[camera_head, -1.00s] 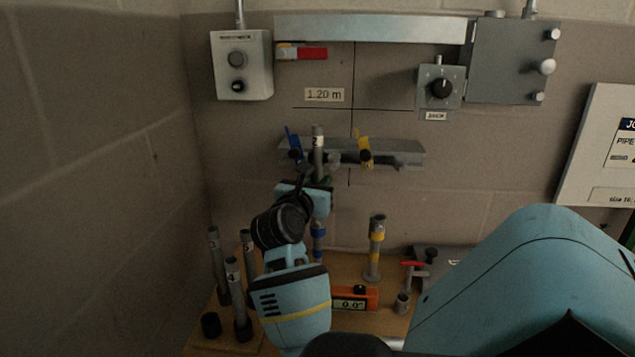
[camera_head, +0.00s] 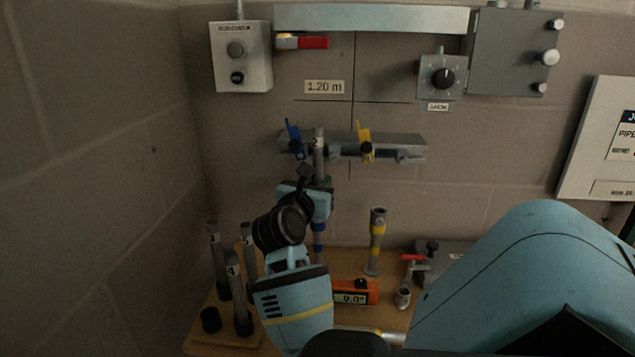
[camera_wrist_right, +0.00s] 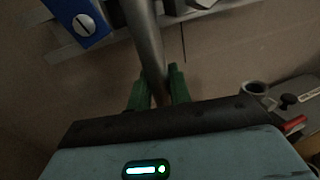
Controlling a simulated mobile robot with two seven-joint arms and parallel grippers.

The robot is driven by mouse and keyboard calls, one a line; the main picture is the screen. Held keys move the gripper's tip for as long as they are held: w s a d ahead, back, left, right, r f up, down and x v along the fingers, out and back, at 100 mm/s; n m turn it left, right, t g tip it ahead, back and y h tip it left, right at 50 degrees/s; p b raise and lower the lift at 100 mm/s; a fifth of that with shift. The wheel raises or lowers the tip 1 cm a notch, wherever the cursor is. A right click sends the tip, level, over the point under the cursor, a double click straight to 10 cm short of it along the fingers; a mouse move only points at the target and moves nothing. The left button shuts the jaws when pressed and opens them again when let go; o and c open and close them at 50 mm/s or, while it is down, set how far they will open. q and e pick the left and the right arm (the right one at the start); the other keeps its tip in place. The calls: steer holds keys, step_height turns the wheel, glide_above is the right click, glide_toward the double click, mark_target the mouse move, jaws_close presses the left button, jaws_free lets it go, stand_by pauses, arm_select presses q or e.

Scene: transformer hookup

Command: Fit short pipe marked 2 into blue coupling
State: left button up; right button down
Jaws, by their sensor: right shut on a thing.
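The grey short pipe marked 2 (camera_head: 318,150) stands roughly upright in front of the wall rail. My right gripper (camera_head: 320,188) is shut on its lower part. In the right wrist view the pipe (camera_wrist_right: 148,45) runs between my green fingertips (camera_wrist_right: 159,88). The blue coupling (camera_head: 318,227) shows as a blue-banded part directly below the gripper, partly hidden by my wrist. The gripper hides the pipe's lower end, so I cannot tell whether it touches or enters the coupling. My left gripper is not in view.
A rail (camera_head: 395,147) on the wall carries a blue clamp (camera_head: 294,140) and a yellow clamp (camera_head: 365,142). A yellow-banded pipe stand (camera_head: 376,242) is right of the coupling. Several loose pipes (camera_head: 233,285) stand at left. An orange level (camera_head: 356,292) lies in front.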

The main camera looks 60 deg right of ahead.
mark_target(318, 170)
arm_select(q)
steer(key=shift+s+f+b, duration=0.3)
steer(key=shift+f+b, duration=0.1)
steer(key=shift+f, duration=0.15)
arm_select(e)
steer(key=shift+f, duration=0.95)
steer(key=c, duration=1.2)
jaws_free()
steer(key=shift+r+p, duration=1.85)
steer(key=shift+r, duration=0.75)
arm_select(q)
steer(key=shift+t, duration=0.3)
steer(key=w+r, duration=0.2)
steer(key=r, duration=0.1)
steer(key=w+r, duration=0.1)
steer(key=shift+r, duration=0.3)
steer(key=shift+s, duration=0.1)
arm_select(e)
steer(key=shift+f, duration=0.1)
